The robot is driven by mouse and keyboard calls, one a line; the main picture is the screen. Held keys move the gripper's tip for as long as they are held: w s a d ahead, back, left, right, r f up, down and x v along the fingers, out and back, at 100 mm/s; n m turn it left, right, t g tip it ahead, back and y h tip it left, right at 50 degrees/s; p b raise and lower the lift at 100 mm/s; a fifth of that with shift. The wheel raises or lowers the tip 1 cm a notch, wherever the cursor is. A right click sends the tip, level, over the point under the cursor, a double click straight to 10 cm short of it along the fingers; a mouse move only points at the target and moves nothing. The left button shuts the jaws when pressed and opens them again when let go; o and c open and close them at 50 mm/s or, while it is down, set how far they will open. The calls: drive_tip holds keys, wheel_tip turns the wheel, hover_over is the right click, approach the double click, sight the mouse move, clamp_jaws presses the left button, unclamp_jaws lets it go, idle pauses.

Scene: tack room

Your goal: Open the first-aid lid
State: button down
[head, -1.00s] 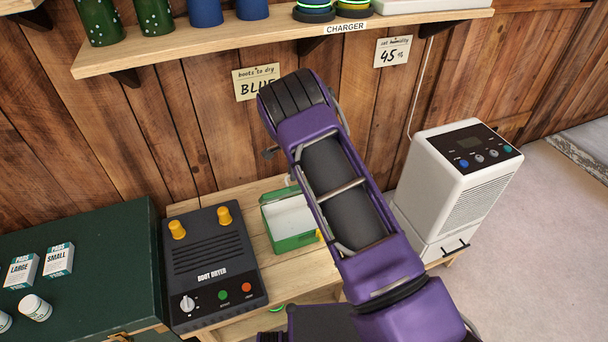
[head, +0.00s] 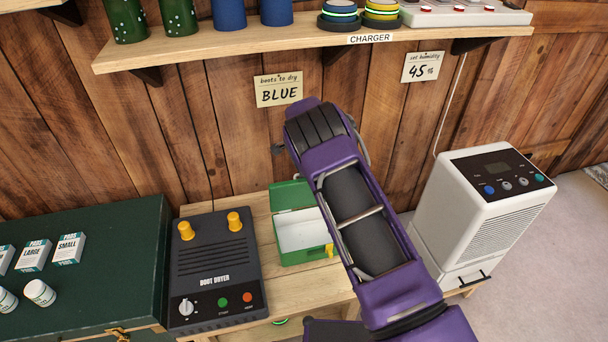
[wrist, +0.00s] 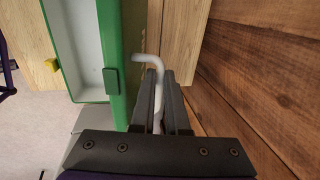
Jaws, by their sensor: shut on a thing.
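The green first-aid box (head: 304,257) stands on the wooden bench with its white inside showing. Its green lid (head: 291,195) is up at the back, toward the wall. The wrist view shows the box (wrist: 78,45) at left, with a yellow catch, and the lid (wrist: 112,30) nearly edge-on with a dark green tab. My gripper (wrist: 160,85) is behind the lid, on the wall side, shut on a white bent rod (wrist: 158,68). The rod's tip bends left toward the lid; I cannot tell whether it touches. In the head view my arm hides the fingers.
A black boot dryer (head: 213,265) stands left of the box, and a dark green chest (head: 85,285) with cartons and bottles is farther left. A white dehumidifier (head: 480,215) is at right. The wooden wall is close behind, and a shelf (head: 215,45) juts out above.

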drive_tip(key=shift+w+a, duration=0.15)
drive_tip(key=shift+a, duration=0.05)
idle(0.3)
drive_tip(key=c, duration=0.9)
unclamp_jaws()
drive_tip(key=shift+d, duration=0.1)
drive_tip(key=s+r, duration=0.1)
drive_tip(key=r, duration=0.4)
drive_tip(key=s+r+p, duration=0.1)
drive_tip(key=r, duration=0.5)
drive_tip(key=s+d+r+p, duration=0.1)
drive_tip(key=r, duration=0.5)
drive_tip(key=shift+s, duration=0.1)
